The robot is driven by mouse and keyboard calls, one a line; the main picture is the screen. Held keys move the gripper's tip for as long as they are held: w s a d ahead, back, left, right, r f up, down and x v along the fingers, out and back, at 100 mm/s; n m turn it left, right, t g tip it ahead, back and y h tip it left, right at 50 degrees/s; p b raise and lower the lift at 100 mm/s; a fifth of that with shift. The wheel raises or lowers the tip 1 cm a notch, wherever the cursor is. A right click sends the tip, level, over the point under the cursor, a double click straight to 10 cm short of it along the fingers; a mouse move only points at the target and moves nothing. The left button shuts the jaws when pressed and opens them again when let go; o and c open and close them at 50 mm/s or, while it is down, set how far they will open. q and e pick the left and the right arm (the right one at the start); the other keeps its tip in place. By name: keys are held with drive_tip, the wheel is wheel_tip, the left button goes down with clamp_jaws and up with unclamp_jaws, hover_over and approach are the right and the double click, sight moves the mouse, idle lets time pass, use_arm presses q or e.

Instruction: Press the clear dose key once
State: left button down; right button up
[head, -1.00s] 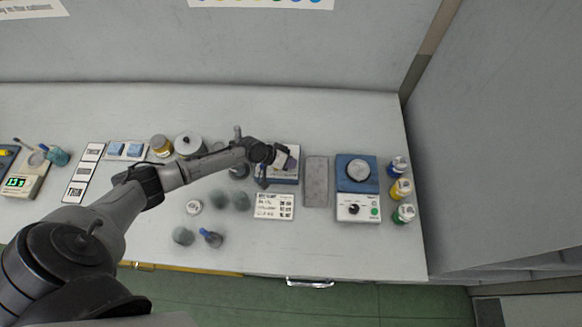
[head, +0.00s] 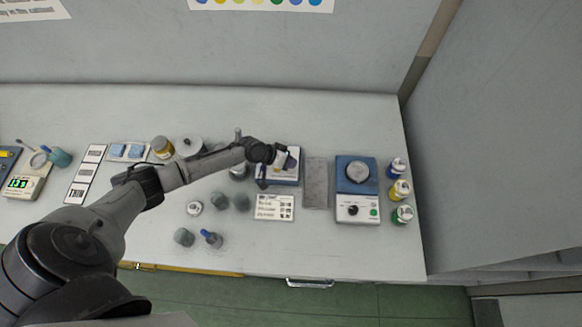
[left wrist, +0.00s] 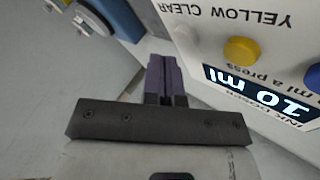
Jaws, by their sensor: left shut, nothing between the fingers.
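The ink doser (head: 292,178) stands near the middle of the bench in the head view, partly covered by my left gripper (head: 281,158). In the left wrist view its white front (left wrist: 215,22) shows upside down, with the words YELLOW and CLEAR, a yellow key (left wrist: 241,50), part of a blue key (left wrist: 313,77) and a display (left wrist: 265,92) reading 10 ml. My left gripper's purple fingers (left wrist: 165,72) are shut and empty, just beside the doser's front edge; contact cannot be told. My right gripper is not in view.
A printed card (head: 274,207) lies in front of the doser. A grey slab (head: 316,184) lies to its right, then a blue-and-white device (head: 357,207) and three small bottles (head: 399,190). Jars (head: 241,201) stand to the left. The bench front right is clear.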

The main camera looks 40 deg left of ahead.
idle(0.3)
use_arm(q)
drive_tip(key=shift+r+p, duration=2.1)
drive_tip(key=shift+r, duration=0.45)
